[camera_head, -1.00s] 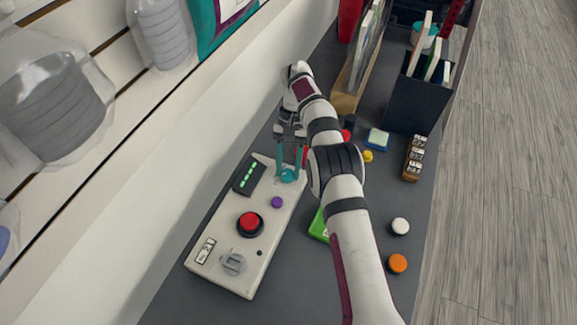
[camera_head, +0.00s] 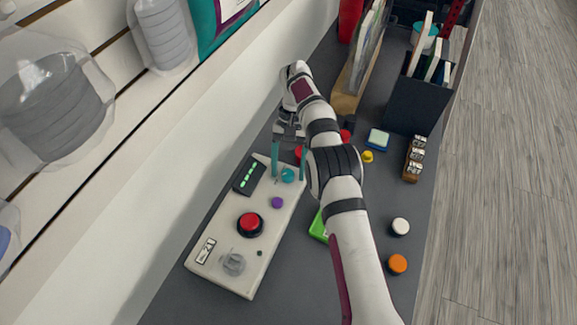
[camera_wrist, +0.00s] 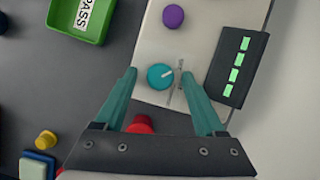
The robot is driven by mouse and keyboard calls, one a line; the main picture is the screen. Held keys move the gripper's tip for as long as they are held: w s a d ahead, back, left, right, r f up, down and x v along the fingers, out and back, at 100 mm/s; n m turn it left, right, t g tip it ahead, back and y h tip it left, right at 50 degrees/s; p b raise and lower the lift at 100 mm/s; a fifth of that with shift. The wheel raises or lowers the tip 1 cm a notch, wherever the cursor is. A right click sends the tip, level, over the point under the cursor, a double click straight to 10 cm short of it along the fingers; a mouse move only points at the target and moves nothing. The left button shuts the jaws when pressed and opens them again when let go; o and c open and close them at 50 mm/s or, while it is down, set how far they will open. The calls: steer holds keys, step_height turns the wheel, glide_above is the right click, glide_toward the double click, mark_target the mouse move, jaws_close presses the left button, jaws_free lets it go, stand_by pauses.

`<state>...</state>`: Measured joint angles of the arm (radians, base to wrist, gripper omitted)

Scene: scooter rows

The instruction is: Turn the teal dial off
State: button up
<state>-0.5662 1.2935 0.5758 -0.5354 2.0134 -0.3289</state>
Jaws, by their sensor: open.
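The teal dial (camera_head: 288,175) sits at the far end of a cream control panel (camera_head: 230,215). In the wrist view the teal dial (camera_wrist: 158,77) carries a white pointer line aimed right and slightly up. My gripper (camera_head: 288,178) is open, with its teal fingers apart on either side of the dial. In the wrist view my gripper (camera_wrist: 158,71) shows a visible gap between each finger and the dial. Off markings on the dial are not readable.
The panel also has a purple knob (camera_head: 277,202), a red button (camera_head: 250,223), a black display with green lights (camera_head: 249,176) and a clear-grey knob (camera_head: 233,264). A green tray (camera_wrist: 82,18) and loose round caps lie nearby. A wall rises at the left.

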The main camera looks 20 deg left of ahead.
mark_target(291, 171)
steer(key=shift+r, duration=0.1)
steer(key=r, duration=0.4)
steer(key=shift+d+r, duration=0.2)
steer(key=shift+d, duration=0.1)
steer(key=w+d+r, duration=0.1)
steer(key=d+r, duration=0.5)
steer(key=d, duration=0.5)
steer(key=shift+r, duration=0.2)
steer(key=shift+r, duration=0.1)
steer(key=s+d+r+m+t+y, duration=0.2)
steer(key=s+d+r+m, duration=0.2)
steer(key=s+d+r, duration=0.85)
steer(key=s+f+m+t, duration=0.1)
steer(key=s+f+m, duration=0.1)
steer(key=s, duration=0.6)
steer(key=s+d+f+m+t, duration=0.1)
steer(key=s+f+m, duration=0.1)
steer(key=s+f, duration=0.3)
steer(key=s, duration=0.2)
steer(key=shift+s+d+y, duration=0.2)
steer(key=shift+s+y, duration=0.15)
steer(key=shift+y, duration=0.05)
